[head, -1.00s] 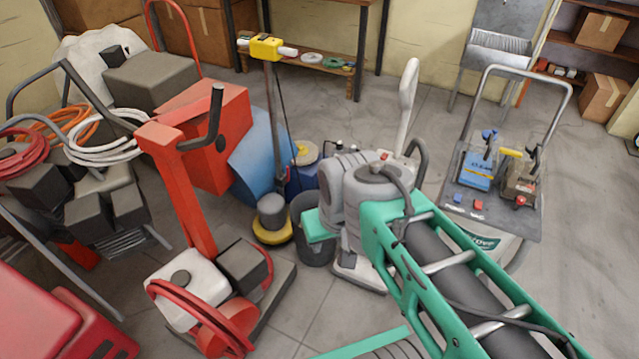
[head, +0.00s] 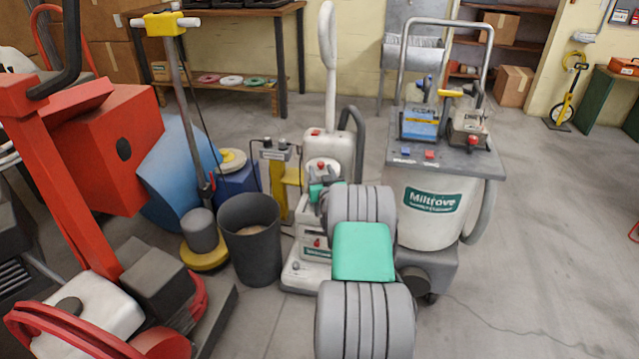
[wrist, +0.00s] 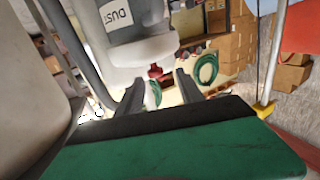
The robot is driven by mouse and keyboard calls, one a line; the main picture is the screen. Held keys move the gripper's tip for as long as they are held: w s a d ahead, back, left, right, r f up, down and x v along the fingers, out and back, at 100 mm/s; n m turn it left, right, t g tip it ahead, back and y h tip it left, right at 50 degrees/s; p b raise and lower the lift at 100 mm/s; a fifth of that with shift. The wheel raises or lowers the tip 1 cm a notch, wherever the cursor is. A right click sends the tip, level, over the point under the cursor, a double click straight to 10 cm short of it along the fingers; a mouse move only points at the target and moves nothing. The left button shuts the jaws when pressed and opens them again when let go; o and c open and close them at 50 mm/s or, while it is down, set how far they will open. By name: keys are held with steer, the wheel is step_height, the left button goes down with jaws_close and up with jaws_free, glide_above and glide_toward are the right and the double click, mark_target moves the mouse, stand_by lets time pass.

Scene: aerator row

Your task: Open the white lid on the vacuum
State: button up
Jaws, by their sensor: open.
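The white upright vacuum (head: 312,241) stands in the middle of the head view, with a tall white handle and a dark hose. A rounded white top part with a red knob (head: 321,166) shows just behind my gripper (head: 323,190). My gripper is partly hidden by my arm. In the wrist view, my gripper (wrist: 160,78) is open, its dark fingers apart. A small red part (wrist: 155,71) shows between the fingertips, below a pale part labelled "DUST" (wrist: 116,14). I cannot tell whether the fingers touch it. The lid's edge is not clear.
A black bucket (head: 252,240) stands left of the vacuum, beside a yellow-based floor machine (head: 205,255). A large white Miltrove machine (head: 430,215) stands close on the right. A red machine (head: 95,150) fills the left. Floor at right is open.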

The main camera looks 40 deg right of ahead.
mark_target(319, 159)
steer(key=shift+d+f, duration=0.2)
steer(key=shift+d, duration=0.25)
steer(key=b+x, duration=0.1)
steer(key=x, duration=0.6)
steer(key=shift+w+r+b, duration=0.15)
steer(key=shift+r+b, duration=0.05)
steer(key=shift+b, duration=0.15)
steer(key=shift+c, duration=0.2)
jaws_close()
stand_by(0.3)
